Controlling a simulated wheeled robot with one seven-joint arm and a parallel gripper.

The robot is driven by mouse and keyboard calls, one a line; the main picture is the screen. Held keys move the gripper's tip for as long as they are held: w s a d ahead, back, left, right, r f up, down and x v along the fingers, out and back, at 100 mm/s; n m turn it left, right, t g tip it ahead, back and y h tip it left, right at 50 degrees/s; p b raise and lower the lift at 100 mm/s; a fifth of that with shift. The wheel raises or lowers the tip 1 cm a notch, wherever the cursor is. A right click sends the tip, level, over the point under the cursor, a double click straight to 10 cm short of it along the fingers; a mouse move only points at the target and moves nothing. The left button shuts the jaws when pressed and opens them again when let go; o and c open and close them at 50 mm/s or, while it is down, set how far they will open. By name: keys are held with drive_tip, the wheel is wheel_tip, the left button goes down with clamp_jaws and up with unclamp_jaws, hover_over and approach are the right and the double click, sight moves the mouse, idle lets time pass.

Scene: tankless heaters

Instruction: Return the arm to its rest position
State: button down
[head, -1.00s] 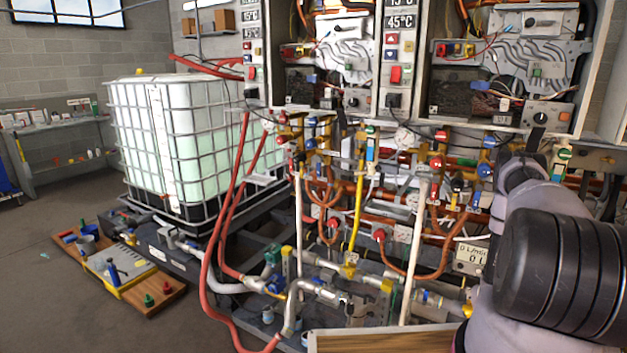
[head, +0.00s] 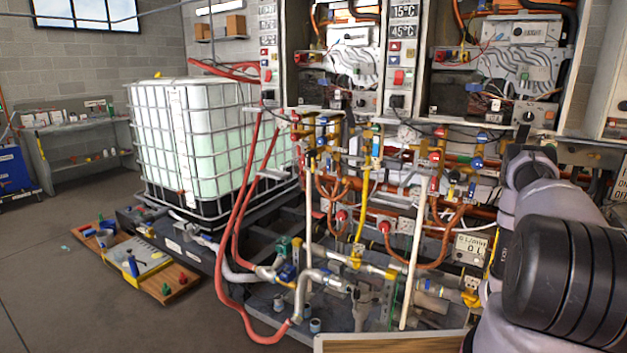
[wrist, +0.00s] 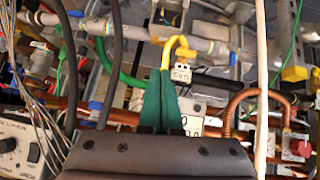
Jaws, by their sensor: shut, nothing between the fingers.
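My gripper (wrist: 162,98) shows in the wrist view with its two green fingers pressed together and nothing between them. The fingertips point at pipework, close in the picture to a yellow hose end and a small white box (wrist: 182,73). I cannot tell whether they touch anything. In the head view my arm (head: 565,270) is folded at the right edge, in front of the heater pipes, and the gripper is hidden there.
Heater cabinets (head: 497,100) with copper pipes and valves fill the right. A caged white tank (head: 190,130) stands left of them, with red hoses (head: 243,200) hanging beside it. A wooden board with tools (head: 185,280) lies on the floor. Open floor (head: 60,290) is at left.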

drive_tip(key=w+a+r, duration=0.1)
drive_tip(key=w+r, duration=0.2)
drive_tip(key=r, duration=0.4)
drive_tip(key=w+a+r+y, duration=0.15)
drive_tip(key=w+r, duration=0.25)
drive_tip(key=r, duration=0.4)
drive_tip(key=w+a+r, duration=0.2)
drive_tip(key=w+r, duration=0.1)
drive_tip(key=r, duration=0.4)
drive_tip(key=s+a+r+y, duration=0.1)
drive_tip(key=a+r, duration=0.5)
drive_tip(key=r, duration=0.7)
drive_tip(key=s+a+r+y, duration=0.1)
drive_tip(key=a+r, duration=0.5)
drive_tip(key=r, duration=0.7)
drive_tip(key=s+a+r+y, duration=0.2)
drive_tip(key=s+a+r, duration=1.05)
drive_tip(key=r, duration=0.25)
drive_tip(key=s+a+r, duration=0.1)
drive_tip(key=s+a, duration=0.2)
drive_tip(key=s, duration=0.4)
drive_tip(key=s+a+r+n+y, duration=0.1)
drive_tip(key=s+a+r, duration=0.1)
drive_tip(key=s, duration=0.5)
drive_tip(key=s+a+r+y, duration=0.1)
drive_tip(key=s+a, duration=0.3)
drive_tip(key=s, duration=0.3)
drive_tip(key=shift+s+r+n, duration=0.3)
drive_tip(key=shift+s+n, duration=0.1)
